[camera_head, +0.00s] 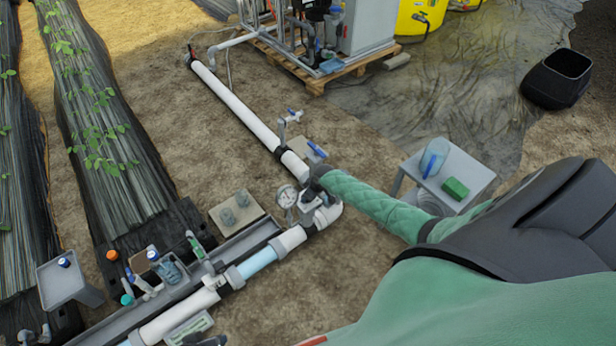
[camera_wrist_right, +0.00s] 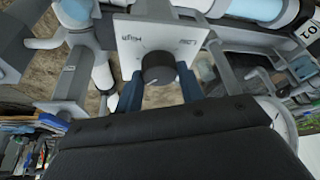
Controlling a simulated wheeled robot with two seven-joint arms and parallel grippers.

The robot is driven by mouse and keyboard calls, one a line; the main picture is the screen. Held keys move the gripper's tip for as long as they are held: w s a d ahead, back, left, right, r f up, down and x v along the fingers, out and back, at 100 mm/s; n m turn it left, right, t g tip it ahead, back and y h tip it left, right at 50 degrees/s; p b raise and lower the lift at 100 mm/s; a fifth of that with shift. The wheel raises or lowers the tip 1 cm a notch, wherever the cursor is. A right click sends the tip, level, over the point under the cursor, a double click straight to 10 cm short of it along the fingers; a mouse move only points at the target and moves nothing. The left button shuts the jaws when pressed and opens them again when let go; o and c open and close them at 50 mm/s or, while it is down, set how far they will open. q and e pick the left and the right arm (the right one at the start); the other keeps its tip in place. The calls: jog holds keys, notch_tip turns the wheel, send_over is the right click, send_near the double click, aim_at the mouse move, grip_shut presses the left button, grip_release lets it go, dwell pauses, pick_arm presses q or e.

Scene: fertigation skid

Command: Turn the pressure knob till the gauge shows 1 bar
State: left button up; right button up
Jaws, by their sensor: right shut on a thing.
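The pressure knob (camera_wrist_right: 158,68) is a dark round knob on a white plate (camera_wrist_right: 135,40) marked High and Low, upside down in the right wrist view. My right gripper (camera_wrist_right: 160,78) has its blue fingers on both sides of the knob and is shut on it. In the head view the right gripper (camera_head: 316,178) is at the pipe corner and hides the knob. The gauge (camera_head: 287,196) is a round white dial just left of it, facing up toward me. Its needle is too small to read. My left gripper is not in view.
A white pipe (camera_head: 236,104) runs to the skid on a wooden pallet (camera_head: 318,82). A grey stand (camera_head: 472,174) with a green block (camera_head: 455,188) and a blue-tinted container (camera_head: 433,157) is at the right. Planted rows lie left. Open soil lies between.

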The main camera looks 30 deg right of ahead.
jog(key=o, duration=1)
jog(key=shift+c, duration=0.2)
jog(key=v, duration=0.7)
jog(key=shift+s+r, duration=0.15)
jog(key=shift+r, duration=0.2)
